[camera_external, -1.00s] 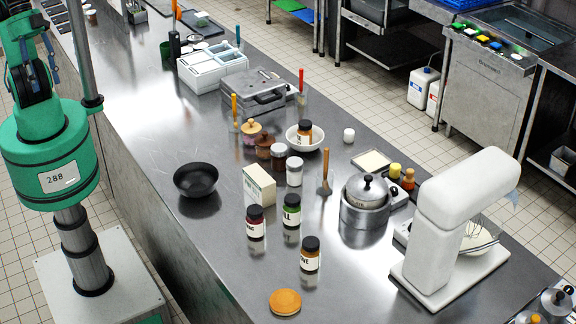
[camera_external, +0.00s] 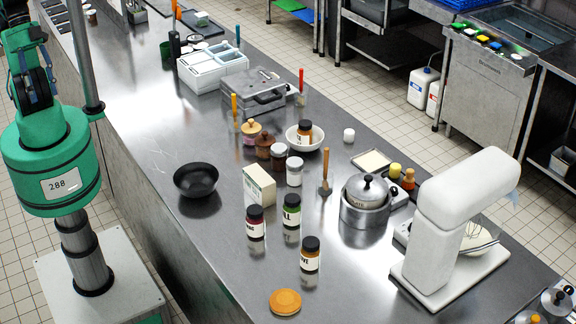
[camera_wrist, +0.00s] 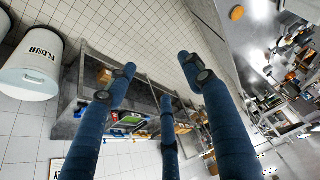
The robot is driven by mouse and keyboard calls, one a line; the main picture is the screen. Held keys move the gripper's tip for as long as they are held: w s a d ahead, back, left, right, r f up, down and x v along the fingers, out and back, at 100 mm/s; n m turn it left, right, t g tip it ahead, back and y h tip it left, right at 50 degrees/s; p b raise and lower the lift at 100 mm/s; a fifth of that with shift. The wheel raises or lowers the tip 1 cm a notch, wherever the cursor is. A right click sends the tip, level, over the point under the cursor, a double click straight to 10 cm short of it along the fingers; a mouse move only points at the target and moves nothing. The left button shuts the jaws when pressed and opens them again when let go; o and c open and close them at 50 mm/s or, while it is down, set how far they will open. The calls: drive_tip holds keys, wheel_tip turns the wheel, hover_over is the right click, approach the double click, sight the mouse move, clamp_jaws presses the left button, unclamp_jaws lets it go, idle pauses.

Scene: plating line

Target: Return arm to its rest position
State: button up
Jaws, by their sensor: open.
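My gripper (camera_wrist: 158,78) shows in the wrist view with its blue, dark-tipped fingers spread apart and nothing between them. It hangs over tiled floor and wall, clear of the counter. No object is held.
The counter carries a black bowl (camera_external: 196,180), several labelled jars, a white carton (camera_external: 259,186), a metal pot (camera_external: 366,205) and a white stand mixer (camera_external: 445,215). A flour bin (camera_wrist: 32,68) and a metal shelf unit (camera_wrist: 85,60) show in the wrist view.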

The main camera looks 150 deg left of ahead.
wheel_tip(320, 180, down, 13)
drive_tip(key=b, duration=1.1)
drive_tip(key=shift+r+b, duration=0.2)
drive_tip(key=shift+b, duration=0.1)
